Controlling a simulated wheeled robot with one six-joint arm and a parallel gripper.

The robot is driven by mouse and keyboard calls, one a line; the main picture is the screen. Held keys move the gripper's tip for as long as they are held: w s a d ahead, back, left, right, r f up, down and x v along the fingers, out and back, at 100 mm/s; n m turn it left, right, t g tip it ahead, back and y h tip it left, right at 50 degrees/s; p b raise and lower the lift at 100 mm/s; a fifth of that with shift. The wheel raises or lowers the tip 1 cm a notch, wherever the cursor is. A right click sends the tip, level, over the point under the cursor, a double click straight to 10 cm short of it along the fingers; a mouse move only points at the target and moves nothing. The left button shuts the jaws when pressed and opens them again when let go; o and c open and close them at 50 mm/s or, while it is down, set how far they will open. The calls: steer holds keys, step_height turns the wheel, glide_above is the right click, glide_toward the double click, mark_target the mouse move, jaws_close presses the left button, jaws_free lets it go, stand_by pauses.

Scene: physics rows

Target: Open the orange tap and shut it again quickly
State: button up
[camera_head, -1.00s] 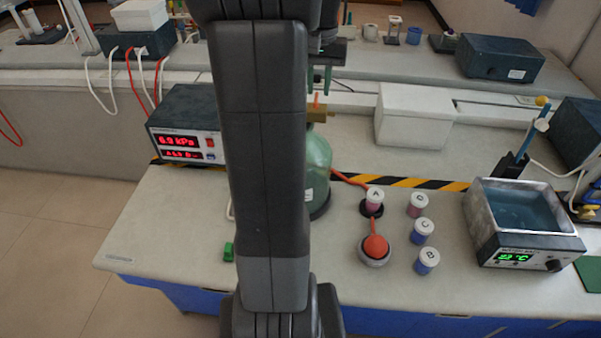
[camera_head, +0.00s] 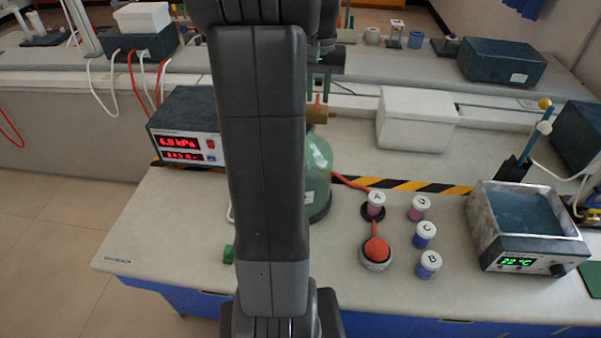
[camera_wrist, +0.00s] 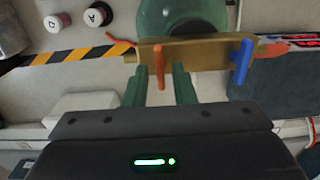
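The orange tap (camera_wrist: 157,67) is a lever on a brass manifold (camera_wrist: 205,54) above a green bottle (camera_wrist: 170,15). In the wrist view its lever stands across the bar, like the blue tap (camera_wrist: 241,62) to its right. My gripper (camera_wrist: 161,78) has green fingers, open, one on each side of the orange lever with gaps on both sides. In the head view the orange tap (camera_head: 318,99) and brass manifold (camera_head: 318,116) show beside my arm, with my gripper (camera_head: 318,90) at the lever. My arm hides part of the green bottle (camera_head: 318,165).
A pressure meter (camera_head: 186,130) stands left of my arm. Lettered vials (camera_head: 423,235), an orange bulb (camera_head: 376,248) and a water bath (camera_head: 522,232) are to the right. A white box (camera_head: 417,120) lies behind. The front left bench is mostly clear.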

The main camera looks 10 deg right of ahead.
steer(key=shift+f+b, duration=0.5)
steer(key=shift+f, duration=0.55)
steer(key=shift+r, duration=0.2)
steer(key=shift+r+p, duration=0.5)
steer(key=shift+p, duration=0.2)
jaws_close()
